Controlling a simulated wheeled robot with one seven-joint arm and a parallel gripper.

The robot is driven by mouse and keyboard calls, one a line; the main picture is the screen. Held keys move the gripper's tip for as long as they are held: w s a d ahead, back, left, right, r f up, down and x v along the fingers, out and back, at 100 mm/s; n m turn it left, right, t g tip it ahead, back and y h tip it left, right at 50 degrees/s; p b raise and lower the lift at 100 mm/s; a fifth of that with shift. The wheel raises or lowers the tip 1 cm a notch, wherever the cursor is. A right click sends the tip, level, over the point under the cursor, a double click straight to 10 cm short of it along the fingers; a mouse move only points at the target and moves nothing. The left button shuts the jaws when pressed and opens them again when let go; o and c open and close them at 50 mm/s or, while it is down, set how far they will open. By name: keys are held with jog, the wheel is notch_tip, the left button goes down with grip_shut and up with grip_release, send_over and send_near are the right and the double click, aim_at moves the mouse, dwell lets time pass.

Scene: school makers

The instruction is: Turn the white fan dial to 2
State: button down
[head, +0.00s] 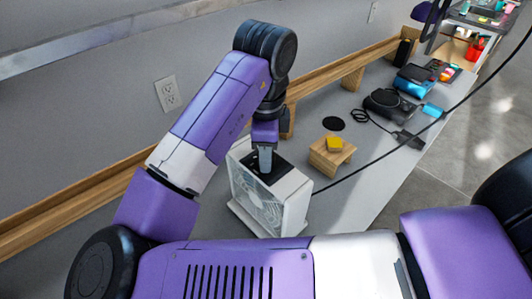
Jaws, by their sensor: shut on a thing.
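The white fan (258,205) is a box-shaped fan standing upright on the grey table, its round grille facing the front. Its top carries a dark panel. My gripper (265,168) points straight down onto this top panel from above, and its fingers are closed at the dial there. The dial itself is hidden by the fingers, so its setting cannot be read.
A small wooden stand (322,160) with a yellow block (334,144) is to the right of the fan. A black disc (333,123) and dark devices (390,102) lie farther back. A black cable crosses the table. A wooden rail runs along the wall behind.

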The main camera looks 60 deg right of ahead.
jog(key=c, duration=0.9)
grip_release()
jog(key=shift+s+a+r, duration=0.1)
jog(key=shift+a+r, duration=0.05)
jog(key=shift+r, duration=1.8)
jog(key=shift+s+a+r, duration=0.1)
jog(key=shift+r, duration=1.85)
jog(key=shift+w, duration=0.1)
